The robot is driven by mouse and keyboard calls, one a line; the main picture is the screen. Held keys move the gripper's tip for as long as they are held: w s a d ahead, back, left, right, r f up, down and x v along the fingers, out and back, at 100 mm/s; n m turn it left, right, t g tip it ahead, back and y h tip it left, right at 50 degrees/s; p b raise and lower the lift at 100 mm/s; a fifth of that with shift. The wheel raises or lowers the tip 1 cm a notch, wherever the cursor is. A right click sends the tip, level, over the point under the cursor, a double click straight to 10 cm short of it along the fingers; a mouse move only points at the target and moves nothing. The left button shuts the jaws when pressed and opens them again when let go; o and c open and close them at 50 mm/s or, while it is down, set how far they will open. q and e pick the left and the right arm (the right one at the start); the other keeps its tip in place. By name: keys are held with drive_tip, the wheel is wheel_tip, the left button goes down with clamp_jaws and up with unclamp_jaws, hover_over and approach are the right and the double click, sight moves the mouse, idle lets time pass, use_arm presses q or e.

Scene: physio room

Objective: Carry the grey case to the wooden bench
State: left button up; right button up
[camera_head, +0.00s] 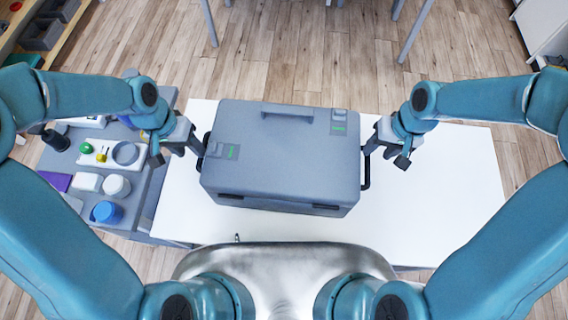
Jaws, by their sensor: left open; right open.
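The grey case (280,160) stands on a white table (450,190) in front of me. It has a recessed handle on its lid, green-marked latches and a dark side handle at each end. My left gripper (180,150) is open beside the case's left end, close to the left side handle. My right gripper (385,155) is open beside the right end, close to the right side handle (367,172). I cannot tell whether either gripper touches a handle. I cannot make out the wooden bench for certain.
A grey trolley (140,200) at the left holds a blue lid (107,212), white tubs, a purple item (56,181) and a tray. A wooden shelf (78,28) with grey bins is at the far left. Metal legs stand on the wooden floor beyond the table.

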sight(199, 160)
use_arm(q)
drive_tip(key=f, duration=0.4)
drive_tip(key=shift+d+f, duration=0.25)
drive_tip(key=shift+d, duration=0.05)
use_arm(e)
drive_tip(key=f, duration=0.2)
drive_tip(key=a+f, duration=0.1)
drive_tip(key=f, duration=0.1)
drive_tip(key=shift+f, duration=0.2)
use_arm(q)
drive_tip(key=shift+d+f, duration=0.15)
drive_tip(key=shift+f, duration=0.05)
use_arm(e)
drive_tip(key=shift+d+f, duration=0.1)
drive_tip(key=shift+f, duration=0.1)
use_arm(q)
drive_tip(key=shift+s, duration=0.1)
drive_tip(key=c, duration=0.8)
use_arm(e)
drive_tip(key=c, duration=0.8)
use_arm(q)
clamp_jaws()
use_arm(e)
clamp_jaws()
use_arm(q)
drive_tip(key=shift+r, duration=0.1)
use_arm(e)
drive_tip(key=shift+w+r, duration=0.1)
